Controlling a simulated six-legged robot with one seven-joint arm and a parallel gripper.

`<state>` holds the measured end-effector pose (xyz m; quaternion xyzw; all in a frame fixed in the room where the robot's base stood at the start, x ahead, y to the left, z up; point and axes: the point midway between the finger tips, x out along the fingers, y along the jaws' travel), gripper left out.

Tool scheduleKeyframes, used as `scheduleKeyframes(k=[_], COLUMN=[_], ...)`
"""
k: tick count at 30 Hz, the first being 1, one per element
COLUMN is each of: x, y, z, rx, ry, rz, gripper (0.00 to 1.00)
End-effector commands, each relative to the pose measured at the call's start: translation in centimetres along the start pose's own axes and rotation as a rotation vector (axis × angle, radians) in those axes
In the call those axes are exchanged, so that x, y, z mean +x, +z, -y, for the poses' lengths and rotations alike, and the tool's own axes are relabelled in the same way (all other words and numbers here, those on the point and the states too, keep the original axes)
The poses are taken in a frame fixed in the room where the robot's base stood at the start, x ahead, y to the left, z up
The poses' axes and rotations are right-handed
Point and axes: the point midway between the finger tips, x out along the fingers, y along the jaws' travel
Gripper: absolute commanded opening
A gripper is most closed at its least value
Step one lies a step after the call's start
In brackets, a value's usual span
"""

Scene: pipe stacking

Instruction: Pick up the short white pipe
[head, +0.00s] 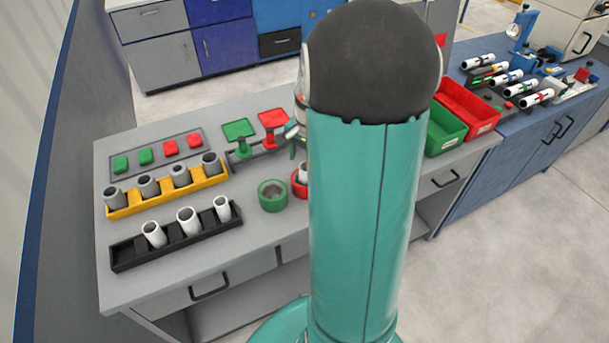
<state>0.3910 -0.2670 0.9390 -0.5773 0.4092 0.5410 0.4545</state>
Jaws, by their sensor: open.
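Three white pipes stand in a black rack (130,254) at the front left of the bench: a left one (154,236), a wider middle one (188,222) and a narrow right one (222,210). Another white piece (303,172) shows at the red ring (299,188), mostly hidden behind my arm. I cannot tell for sure which is the short one. Part of my gripper (294,131) shows at the left edge of my arm, above the bench, apart from the black rack. Its jaws are open; my arm hides most of it.
A yellow rack (166,199) with several grey pipes stands behind the black one. A green ring (272,195) sits right of the racks. A scale with green (238,129) and red (272,117) pans stands behind. Green (444,131) and red (470,108) bins are at right.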

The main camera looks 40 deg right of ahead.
Motion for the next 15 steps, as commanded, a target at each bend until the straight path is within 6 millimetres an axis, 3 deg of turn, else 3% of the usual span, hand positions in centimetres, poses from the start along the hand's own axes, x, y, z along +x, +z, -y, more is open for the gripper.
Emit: scheduleKeyframes(k=[9,15], x=[4.4,4.8], y=[-0.3,-0.3], z=[-0.2,-0.1], rx=[-0.002,-0.002], ry=[0.002,0.0], rz=[0.003,0.0], gripper=[0.61,0.61])
